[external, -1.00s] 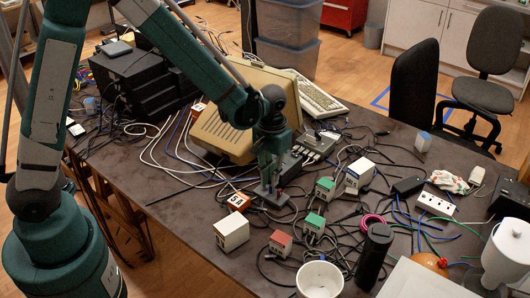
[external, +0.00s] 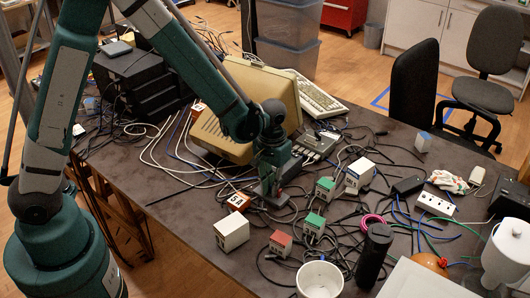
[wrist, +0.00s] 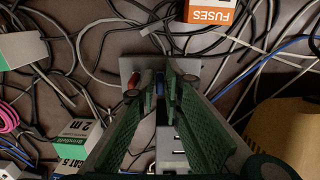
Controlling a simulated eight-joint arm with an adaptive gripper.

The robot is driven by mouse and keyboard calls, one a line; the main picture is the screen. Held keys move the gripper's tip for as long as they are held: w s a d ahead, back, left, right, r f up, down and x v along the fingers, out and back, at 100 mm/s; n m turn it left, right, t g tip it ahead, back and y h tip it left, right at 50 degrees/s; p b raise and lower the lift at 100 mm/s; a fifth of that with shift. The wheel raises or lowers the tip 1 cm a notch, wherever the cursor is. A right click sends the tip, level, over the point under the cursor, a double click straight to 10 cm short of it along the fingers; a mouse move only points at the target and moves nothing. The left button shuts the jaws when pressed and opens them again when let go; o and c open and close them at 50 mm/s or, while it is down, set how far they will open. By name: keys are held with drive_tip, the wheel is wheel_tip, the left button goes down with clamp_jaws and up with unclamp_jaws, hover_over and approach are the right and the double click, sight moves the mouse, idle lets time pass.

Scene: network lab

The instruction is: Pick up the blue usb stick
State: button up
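The blue usb stick (wrist: 160,82) stands on a small grey plate (wrist: 207,68) in the wrist view, between my fingertips. My gripper (wrist: 160,92) points down over the plate, with one finger on each side of the stick. The fingers look parted, with a narrow gap beside the stick; I cannot make out contact. A red stick (wrist: 133,84) stands on the same plate, just outside the left finger. In the external view my gripper (external: 270,187) is low over the grey plate (external: 277,203), and the fingers hide most of the blue stick.
The orange and white fuses box (external: 239,201) is close by the plate. Cables and small boxes, including a green and white cable box (external: 325,188), crowd the table. The beige monitor (external: 222,133) stands behind my gripper. Bare table (external: 185,218) lies to the left.

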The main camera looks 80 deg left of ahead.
drive_tip(key=shift+c, duration=0.3)
drive_tip(key=shift+c, duration=1.1)
drive_tip(key=shift+r, duration=0.1)
drive_tip(key=shift+r+p, duration=0.95)
drive_tip(key=shift+r, duration=3.95)
drive_tip(key=shift+w, duration=0.1)
